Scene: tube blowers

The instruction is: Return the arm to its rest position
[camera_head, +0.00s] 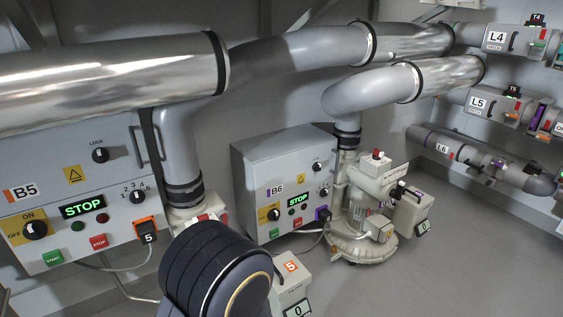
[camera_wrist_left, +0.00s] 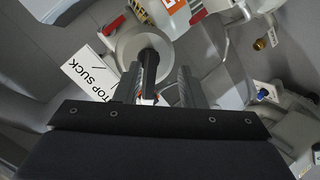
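A dark ribbed link of my arm (camera_head: 215,270) rises from the bottom centre of the head view, in front of the blower by panel B5; it hides part of that unit. My left gripper (camera_wrist_left: 160,83) shows only in the wrist view. Its two grey fingers stand apart, with a black upright rod or handle (camera_wrist_left: 149,65) of a pale round part (camera_wrist_left: 127,45) in the gap. Space shows between the rod and the right finger, so the fingers do not look closed on it. My right gripper is in neither view.
Panel B5 (camera_head: 75,140) and panel B6 (camera_head: 260,165) both read STOP. A blower (camera_head: 368,205) stands right of B6. Large pipes (camera_head: 110,80) run overhead. A "TOP SUCK" label (camera_wrist_left: 91,73) and a red lever (camera_wrist_left: 113,25) are near the fingers. Floor at right is clear.

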